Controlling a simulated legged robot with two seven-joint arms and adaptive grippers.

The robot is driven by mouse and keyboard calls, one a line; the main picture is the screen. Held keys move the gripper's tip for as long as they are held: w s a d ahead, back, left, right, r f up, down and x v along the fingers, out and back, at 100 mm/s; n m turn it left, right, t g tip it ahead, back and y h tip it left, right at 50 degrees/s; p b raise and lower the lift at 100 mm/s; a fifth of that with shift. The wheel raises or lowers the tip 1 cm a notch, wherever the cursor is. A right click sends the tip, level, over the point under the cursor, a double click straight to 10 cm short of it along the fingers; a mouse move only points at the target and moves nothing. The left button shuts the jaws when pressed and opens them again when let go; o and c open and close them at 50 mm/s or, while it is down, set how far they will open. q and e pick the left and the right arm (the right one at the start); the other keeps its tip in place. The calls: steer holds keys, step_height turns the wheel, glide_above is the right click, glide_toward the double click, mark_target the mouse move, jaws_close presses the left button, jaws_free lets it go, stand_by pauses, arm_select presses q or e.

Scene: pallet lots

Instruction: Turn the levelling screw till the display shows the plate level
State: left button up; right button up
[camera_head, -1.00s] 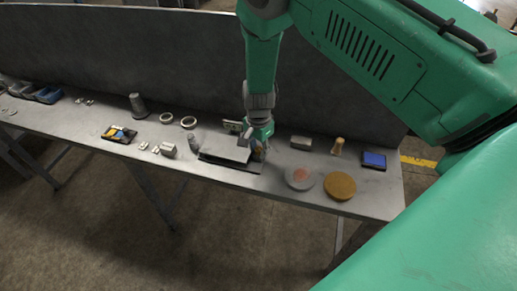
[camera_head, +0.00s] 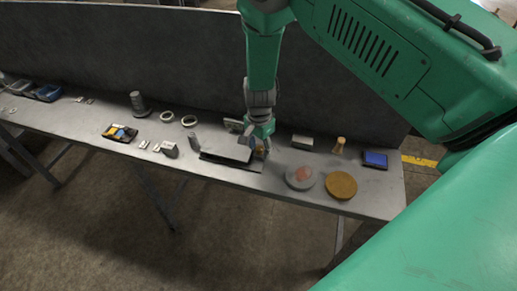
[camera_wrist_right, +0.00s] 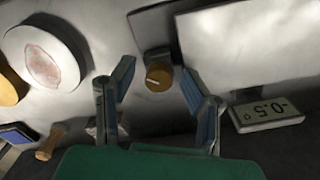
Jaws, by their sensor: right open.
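The levelling screw has a round brass-coloured knob (camera_wrist_right: 158,77) with a pale line on its face, at the edge of the plate. The pale flat plate (camera_head: 228,150) sits on a dark base on the bench; it also fills the upper right of the wrist view (camera_wrist_right: 255,45). The small display (camera_wrist_right: 266,113) appears to read -0.5, upside down in the wrist view. In the head view the display (camera_head: 233,126) is behind the plate. My right gripper (camera_wrist_right: 159,70) is open, its fingertips on either side of the knob with gaps visible. My left gripper is not in view.
To the right on the bench (camera_head: 380,203) are a grey disc with a red centre (camera_head: 300,177), a tan disc (camera_head: 341,185), a wooden peg (camera_head: 339,145), a grey block (camera_head: 302,142) and a blue pad (camera_head: 375,159). Rings and small parts lie left. A grey wall (camera_head: 190,55) stands behind.

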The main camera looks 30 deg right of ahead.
mark_target(259, 148)
step_height(259, 148, up, 11)
stand_by(0.3)
stand_by(0.4)
